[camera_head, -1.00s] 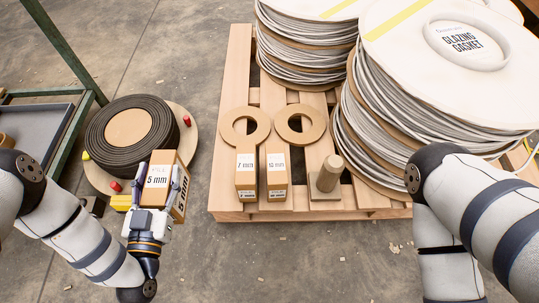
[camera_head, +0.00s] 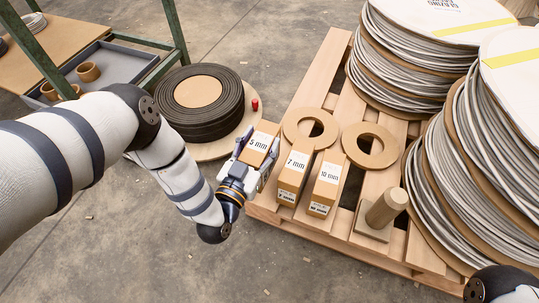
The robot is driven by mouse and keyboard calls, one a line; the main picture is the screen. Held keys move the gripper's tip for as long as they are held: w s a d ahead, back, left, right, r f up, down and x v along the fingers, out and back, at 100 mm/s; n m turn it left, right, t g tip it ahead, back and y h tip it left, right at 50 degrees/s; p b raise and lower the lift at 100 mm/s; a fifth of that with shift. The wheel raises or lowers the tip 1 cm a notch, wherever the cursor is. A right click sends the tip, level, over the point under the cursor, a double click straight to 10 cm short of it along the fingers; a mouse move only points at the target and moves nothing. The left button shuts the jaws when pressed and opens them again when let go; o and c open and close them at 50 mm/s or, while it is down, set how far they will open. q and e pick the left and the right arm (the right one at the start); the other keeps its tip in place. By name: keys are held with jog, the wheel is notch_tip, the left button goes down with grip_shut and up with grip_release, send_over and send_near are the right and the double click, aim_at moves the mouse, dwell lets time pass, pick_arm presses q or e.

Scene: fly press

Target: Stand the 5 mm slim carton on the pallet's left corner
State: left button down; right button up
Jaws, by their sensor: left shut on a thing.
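The slim carton labelled 5 mm (camera_head: 259,143) is held in my left gripper (camera_head: 257,152), whose fingers are shut on its two sides. The carton looks upright, with its labelled top towards the camera. It is at the near left corner of the wooden pallet (camera_head: 319,75), left of the 7 mm carton (camera_head: 294,176) and close to it. The gripper hides its lower part, so I cannot tell whether it rests on the boards or hangs just above them. My right gripper is out of view; only part of my right arm shows at the bottom right.
On the pallet stand the 10 mm carton (camera_head: 326,185), two cardboard rings (camera_head: 370,146), a wooden peg on a base (camera_head: 386,207) and tall gasket reels (camera_head: 500,130). A black coil (camera_head: 199,117) lies to the left.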

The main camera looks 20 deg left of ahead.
pick_arm(q)
jog(key=shift+w+d+f+b, duration=0.2)
jog(key=shift+w+f, duration=0.1)
jog(key=shift+f, duration=0.1)
jog(key=shift+w+d+f+b, duration=0.1)
jog(key=shift+w+f+b, duration=0.1)
jog(key=shift+w+f, duration=0.15)
notch_tip(320, 180, down, 4)
jog(key=shift+w+d+r+b, duration=0.1)
jog(key=shift+w+r+b, duration=0.1)
jog(key=shift+b, duration=0.75)
jog(key=shift+r, duration=0.2)
jog(key=shift+s+f, duration=0.1)
jog(key=shift+f, duration=0.05)
jog(key=c, duration=1)
grip_release()
